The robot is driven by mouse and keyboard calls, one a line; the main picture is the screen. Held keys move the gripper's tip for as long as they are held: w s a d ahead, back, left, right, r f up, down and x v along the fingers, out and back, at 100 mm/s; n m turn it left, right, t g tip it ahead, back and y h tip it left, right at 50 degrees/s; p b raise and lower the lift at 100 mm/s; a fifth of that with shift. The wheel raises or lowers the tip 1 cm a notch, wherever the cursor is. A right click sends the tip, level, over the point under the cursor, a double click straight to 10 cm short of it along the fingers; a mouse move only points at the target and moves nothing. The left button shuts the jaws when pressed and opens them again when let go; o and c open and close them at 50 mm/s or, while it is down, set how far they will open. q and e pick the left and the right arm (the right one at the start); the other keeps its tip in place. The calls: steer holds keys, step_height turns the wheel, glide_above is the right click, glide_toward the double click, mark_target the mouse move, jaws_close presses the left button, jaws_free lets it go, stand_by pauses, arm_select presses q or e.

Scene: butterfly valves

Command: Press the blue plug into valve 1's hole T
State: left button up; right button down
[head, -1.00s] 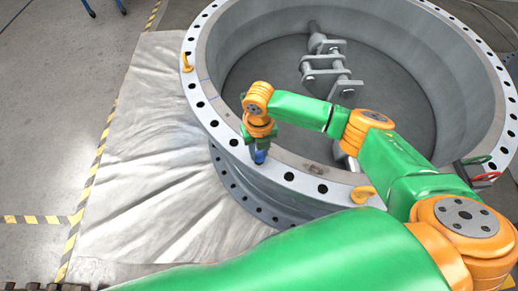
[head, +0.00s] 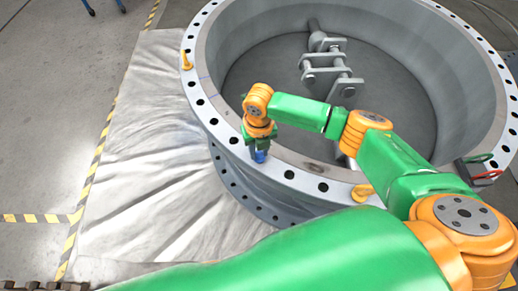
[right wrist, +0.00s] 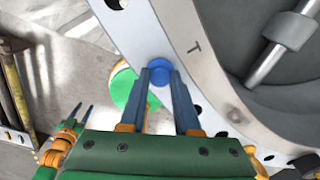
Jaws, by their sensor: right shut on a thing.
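Valve 1 (head: 205,75) is a big grey ring with a flange full of bolt holes. My right gripper (head: 261,145) points down at the near left part of the flange. It is shut on the blue plug (head: 261,156), which shows at its fingertips. In the right wrist view the plug (right wrist: 159,74) is a blue round piece between the fingertips, over the pale flange (right wrist: 160,35). A letter T (right wrist: 194,47) is marked on the ring beside it. I cannot tell how deep the plug sits; the hole under it is hidden. My left gripper (right wrist: 82,108) is open and empty.
Orange lifting eyes (head: 186,61) and (head: 362,192) stand on the flange to both sides. A device with red and green handles (head: 480,168) is at the right rim. A pale sheet (head: 140,150) lies left of the valve. Striped tape (head: 40,218) marks the floor.

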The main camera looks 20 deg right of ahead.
steer(key=shift+f, duration=0.2)
stand_by(0.4)
steer(key=shift+s+f+b, duration=0.1)
steer(key=shift+f+b, duration=0.15)
steer(key=shift+b, duration=0.1)
steer(key=shift+c, duration=0.3)
jaws_free()
step_height(320, 180, up, 6)
steer(key=p, duration=0.6)
steer(key=shift+r, duration=0.1)
